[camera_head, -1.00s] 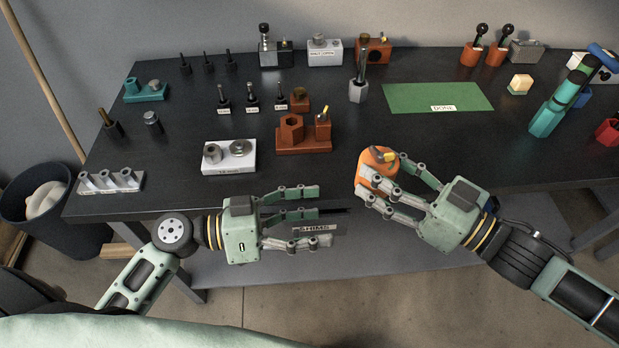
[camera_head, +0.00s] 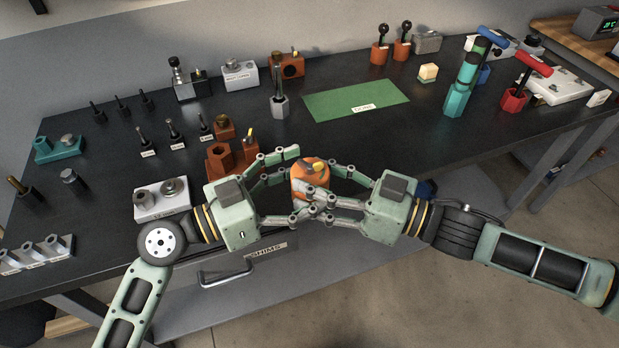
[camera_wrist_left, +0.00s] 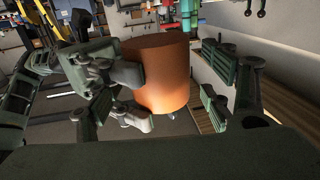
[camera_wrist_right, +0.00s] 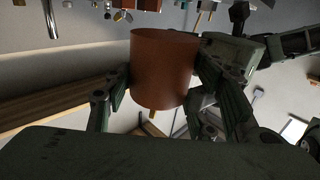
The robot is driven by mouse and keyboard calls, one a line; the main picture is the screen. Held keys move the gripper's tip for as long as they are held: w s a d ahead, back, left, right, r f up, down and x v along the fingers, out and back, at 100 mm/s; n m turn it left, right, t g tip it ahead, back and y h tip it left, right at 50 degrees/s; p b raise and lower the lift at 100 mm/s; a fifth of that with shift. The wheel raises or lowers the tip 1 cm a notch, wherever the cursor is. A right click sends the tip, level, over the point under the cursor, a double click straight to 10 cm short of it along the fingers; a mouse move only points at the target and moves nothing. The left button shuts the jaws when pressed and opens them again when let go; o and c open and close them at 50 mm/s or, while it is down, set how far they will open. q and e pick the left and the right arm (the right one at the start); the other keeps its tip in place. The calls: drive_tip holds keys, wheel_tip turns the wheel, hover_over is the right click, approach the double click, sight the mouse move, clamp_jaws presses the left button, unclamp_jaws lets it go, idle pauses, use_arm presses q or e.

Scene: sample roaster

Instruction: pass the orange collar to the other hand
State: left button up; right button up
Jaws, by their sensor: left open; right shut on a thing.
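The orange collar (camera_head: 309,178) is held in front of the bench edge, between my two grippers in the head view. My right gripper (camera_head: 325,192) is shut on it from the right. My left gripper (camera_head: 296,183) is open, its fingers reaching around the collar from the left. The collar also shows in the left wrist view (camera_wrist_left: 160,75), between the spread left fingers, and in the right wrist view (camera_wrist_right: 163,70), between the right fingers. Whether the left fingers touch it, I cannot tell. A yellow-tipped part shows at the collar's top.
The black bench (camera_head: 350,140) lies just behind the grippers. A white block with knobs (camera_head: 161,204) and a brown hex fixture (camera_head: 219,163) stand close to my left gripper. A drawer handle marked SHIMS (camera_head: 226,276) is below. The green mat (camera_head: 356,99) is bare apart from its label.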

use_arm(q)
drive_tip(key=shift+x, duration=0.9)
use_arm(e)
drive_tip(key=shift+r, duration=0.1)
use_arm(q)
drive_tip(key=shift+c, duration=0.2)
drive_tip(key=c, duration=1.5)
drive_tip(key=shift+r, duration=0.1)
drive_tip(key=shift+c, duration=1.4)
use_arm(e)
drive_tip(key=o, duration=1.6)
